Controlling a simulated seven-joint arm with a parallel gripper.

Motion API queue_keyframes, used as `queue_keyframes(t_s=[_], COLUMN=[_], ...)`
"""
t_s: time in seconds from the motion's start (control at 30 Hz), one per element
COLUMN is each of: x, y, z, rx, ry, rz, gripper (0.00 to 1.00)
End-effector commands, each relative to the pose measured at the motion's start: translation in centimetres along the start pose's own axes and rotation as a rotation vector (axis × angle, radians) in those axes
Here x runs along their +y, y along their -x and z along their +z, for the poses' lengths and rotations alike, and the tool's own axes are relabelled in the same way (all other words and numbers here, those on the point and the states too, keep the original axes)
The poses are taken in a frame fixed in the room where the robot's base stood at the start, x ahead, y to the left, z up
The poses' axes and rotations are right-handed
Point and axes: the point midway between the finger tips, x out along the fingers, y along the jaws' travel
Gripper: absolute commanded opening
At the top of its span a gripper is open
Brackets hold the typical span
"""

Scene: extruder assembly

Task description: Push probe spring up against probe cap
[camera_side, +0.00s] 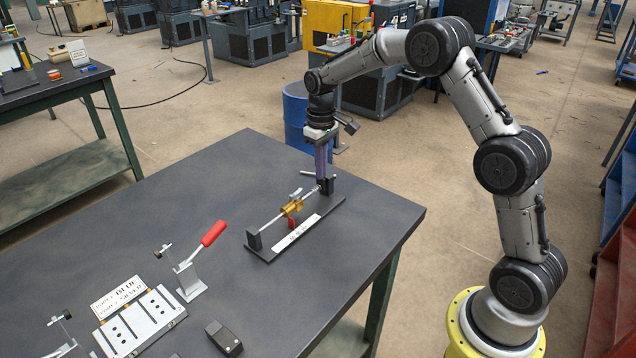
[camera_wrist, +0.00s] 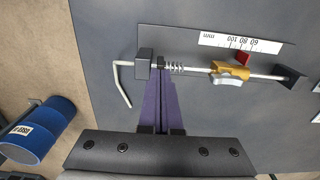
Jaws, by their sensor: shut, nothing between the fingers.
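A thin rod runs between two dark end blocks on the test stand base (camera_side: 268,249). The coiled probe spring (camera_wrist: 177,68) sits around the rod, just right of my gripper (camera_wrist: 161,74) in the wrist view. My gripper's purple fingers are shut and empty, with tips at the rod between the left block (camera_wrist: 145,66) and the spring. My gripper also shows in the side view (camera_side: 323,179), at the stand's far end. A small dark piece (camera_wrist: 160,62) lies at the fingertips; I cannot tell whether it is the probe cap. Finger contact with the spring is unclear.
A brass slider (camera_wrist: 231,71) with a red tab (camera_wrist: 243,58) is on the rod beside a millimetre scale (camera_wrist: 238,43). A bent wire handle (camera_wrist: 122,84) sticks out past the left block. A red-handled clamp (camera_side: 213,234) and slotted plate (camera_side: 140,322) stand nearer on the table.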

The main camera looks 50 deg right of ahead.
Motion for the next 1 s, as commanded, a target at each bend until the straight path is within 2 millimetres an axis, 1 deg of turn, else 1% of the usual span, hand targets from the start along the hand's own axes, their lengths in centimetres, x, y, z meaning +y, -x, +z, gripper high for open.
queue_keyframes(t_s=[0.47, 1.0], x=[0.0, -1.5], y=[-0.1, -0.2], z=[0.0, 0.0], rx=[-0.001, -0.002], ry=[0.0, 0.001], rz=[0.0, -0.001], gripper=[0.0, 0.0])
